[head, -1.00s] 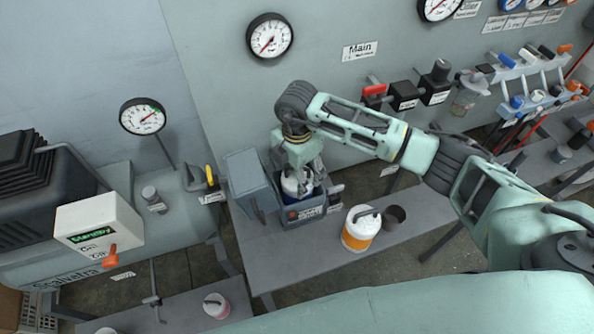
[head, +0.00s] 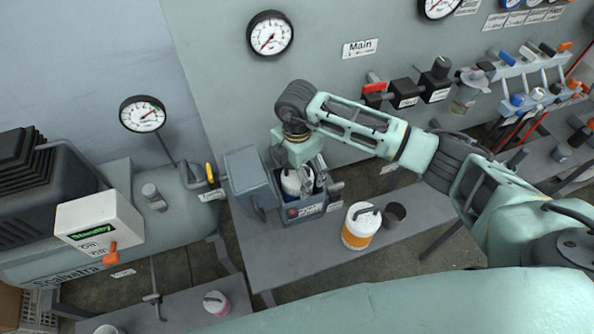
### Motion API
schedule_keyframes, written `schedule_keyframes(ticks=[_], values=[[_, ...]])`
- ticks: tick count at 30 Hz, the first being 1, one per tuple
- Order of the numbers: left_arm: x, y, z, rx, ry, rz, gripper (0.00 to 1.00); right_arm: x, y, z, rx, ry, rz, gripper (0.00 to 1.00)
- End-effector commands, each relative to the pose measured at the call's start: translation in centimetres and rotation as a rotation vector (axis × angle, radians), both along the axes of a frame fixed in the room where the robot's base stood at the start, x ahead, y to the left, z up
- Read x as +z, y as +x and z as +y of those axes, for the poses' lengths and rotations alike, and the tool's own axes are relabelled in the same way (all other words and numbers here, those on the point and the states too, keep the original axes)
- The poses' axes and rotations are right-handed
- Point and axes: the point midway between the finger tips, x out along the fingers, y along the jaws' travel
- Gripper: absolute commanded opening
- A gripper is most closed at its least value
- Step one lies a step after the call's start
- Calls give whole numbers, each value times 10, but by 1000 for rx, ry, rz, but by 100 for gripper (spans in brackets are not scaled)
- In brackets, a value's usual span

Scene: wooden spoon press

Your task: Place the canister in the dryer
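A white canister (head: 292,183) stands inside the open dryer (head: 304,214), a small grey-blue box on the bench with its door (head: 250,182) swung out to the left. My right gripper (head: 301,174) is over the dryer opening, pointing down around the canister's top. Its fingers look spread apart, with the right one standing clear of the canister. The canister's far side is hidden by the gripper. A second canister, white with an orange band (head: 357,235), stands on the bench right of the dryer. My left gripper is not in view.
A dark cup (head: 394,214) stands beside the orange-banded canister. A grey machine with a Standby display (head: 93,230) is at the left. Valves (head: 405,94) and gauges line the wall behind. The bench (head: 270,262) in front of the dryer is clear.

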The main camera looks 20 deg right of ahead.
Motion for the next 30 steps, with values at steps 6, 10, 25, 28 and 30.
schedule_keyframes(ticks=[6, 10, 25, 28, 30], values=[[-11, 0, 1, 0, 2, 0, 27, 29, 2, 0, 1, 2, -7, 81], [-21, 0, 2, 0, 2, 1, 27, 58, 2, 0, 1, 2, -8, 81], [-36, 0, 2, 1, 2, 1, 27, 121, 0, 0, 0, 0, -1, 81], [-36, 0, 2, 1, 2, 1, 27, 122, 0, 0, 0, 0, -1, 81], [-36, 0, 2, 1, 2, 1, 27, 122, 0, 0, 0, 0, -1, 81]])
